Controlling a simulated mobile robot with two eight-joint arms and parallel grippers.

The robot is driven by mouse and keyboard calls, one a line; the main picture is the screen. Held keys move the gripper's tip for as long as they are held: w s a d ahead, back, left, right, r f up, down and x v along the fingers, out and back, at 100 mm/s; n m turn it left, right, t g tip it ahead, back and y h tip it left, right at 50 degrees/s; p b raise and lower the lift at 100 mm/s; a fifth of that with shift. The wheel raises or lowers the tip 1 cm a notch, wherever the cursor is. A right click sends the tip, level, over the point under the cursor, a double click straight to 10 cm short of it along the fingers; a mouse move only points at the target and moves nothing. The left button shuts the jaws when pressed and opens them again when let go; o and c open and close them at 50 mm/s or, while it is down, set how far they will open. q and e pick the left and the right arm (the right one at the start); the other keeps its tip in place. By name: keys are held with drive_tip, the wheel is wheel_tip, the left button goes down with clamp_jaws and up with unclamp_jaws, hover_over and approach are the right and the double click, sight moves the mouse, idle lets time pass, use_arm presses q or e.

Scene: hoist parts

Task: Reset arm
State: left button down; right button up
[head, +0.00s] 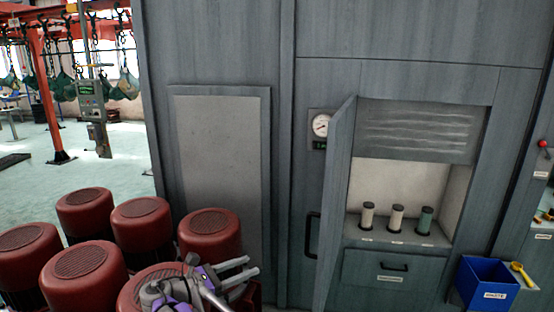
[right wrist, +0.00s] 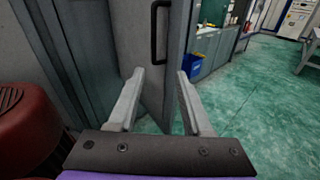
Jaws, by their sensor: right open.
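My right gripper (head: 246,268) shows low in the head view, in front of the red motor housings and left of the open cabinet door. Its two fingers are spread apart and hold nothing. In the right wrist view the open fingers (right wrist: 160,95) point at the cabinet door (right wrist: 145,60). The door's black handle (right wrist: 154,30) is beyond the fingertips, with no contact visible. In the head view the door (head: 337,200) stands open, swung outward. My left gripper is not in view.
Several red motor housings (head: 85,270) crowd the lower left. The open compartment holds three cylinders (head: 397,217) on a shelf above a drawer (head: 392,268). A blue bin (head: 487,285) is at the lower right. Green floor (right wrist: 255,110) is clear right of the door.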

drive_tip(key=d+m+g+y, duration=0.2)
drive_tip(key=d+m, duration=0.1)
drive_tip(key=d, duration=0.9)
drive_tip(key=s+d+f+m+g+y, duration=0.35)
drive_tip(key=s+d+m, duration=0.35)
drive_tip(key=s+d, duration=0.45)
drive_tip(key=s+d+f+m+y, duration=0.2)
drive_tip(key=s+f+m+y, duration=0.2)
drive_tip(key=s, duration=0.7)
drive_tip(key=s+d+f+m+y, duration=0.2)
drive_tip(key=s+f+m+y, duration=0.2)
drive_tip(key=s+f+m, duration=0.3)
drive_tip(key=s+m, duration=0.3)
drive_tip(key=s, duration=0.1)
drive_tip(key=shift+f+m+t, duration=0.3)
drive_tip(key=shift+f+t, duration=0.05)
drive_tip(key=shift+f, duration=0.05)
